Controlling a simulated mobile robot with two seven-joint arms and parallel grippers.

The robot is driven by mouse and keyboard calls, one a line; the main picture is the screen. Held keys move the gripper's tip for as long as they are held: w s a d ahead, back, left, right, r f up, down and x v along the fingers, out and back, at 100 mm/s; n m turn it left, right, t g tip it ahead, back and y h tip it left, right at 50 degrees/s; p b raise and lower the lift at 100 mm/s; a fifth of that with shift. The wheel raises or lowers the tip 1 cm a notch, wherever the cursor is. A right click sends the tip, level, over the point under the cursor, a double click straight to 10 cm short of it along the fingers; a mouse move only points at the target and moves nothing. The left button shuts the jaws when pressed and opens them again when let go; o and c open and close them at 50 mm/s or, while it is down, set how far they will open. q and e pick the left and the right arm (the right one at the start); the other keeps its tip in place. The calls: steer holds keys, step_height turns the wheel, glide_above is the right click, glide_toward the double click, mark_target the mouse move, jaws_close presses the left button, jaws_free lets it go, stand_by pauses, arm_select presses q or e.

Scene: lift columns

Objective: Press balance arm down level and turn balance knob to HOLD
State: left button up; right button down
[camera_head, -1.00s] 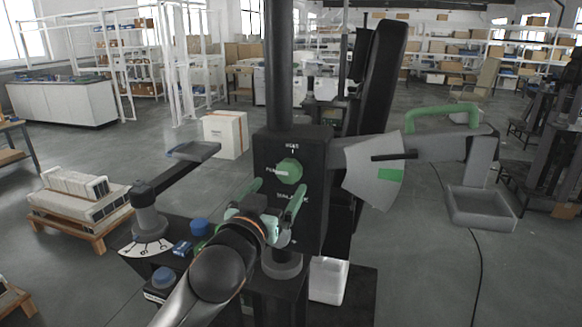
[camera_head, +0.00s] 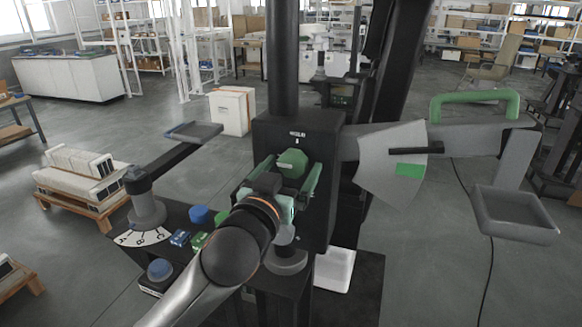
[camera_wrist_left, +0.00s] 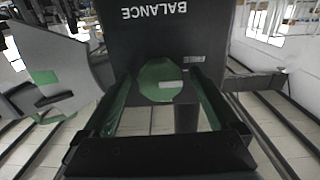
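The green balance knob (camera_head: 291,164) is on the front of a black box (camera_head: 322,145); its pale mark points left. My left gripper (camera_head: 290,172) is in front of the knob, its open green fingers on either side. The left wrist view shows the knob (camera_wrist_left: 160,82) between the fingers, with visible gaps, beneath an upside-down BALANCE label (camera_wrist_left: 154,10). The grey balance arm (camera_head: 470,138) extends right from the box, with a green handle (camera_head: 475,98) on top. Its black pointer (camera_head: 415,151) lies above the green patch (camera_head: 410,170) on the pale sector plate (camera_head: 385,150). My right gripper is out of view.
A grey pan (camera_head: 515,212) hangs from the arm's right end. A black post (camera_head: 283,60) rises above the box.

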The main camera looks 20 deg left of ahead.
arm_select(q)
steer(key=c, duration=1.3)
steer(key=shift+m, duration=0.4)
steer(key=shift+c, duration=0.2)
steer(key=shift+a+m, duration=0.1)
steer(key=shift+m, duration=2.6)
steer(key=shift+r, duration=0.1)
steer(key=o, duration=1.3)
steer(key=shift+o, duration=0.2)
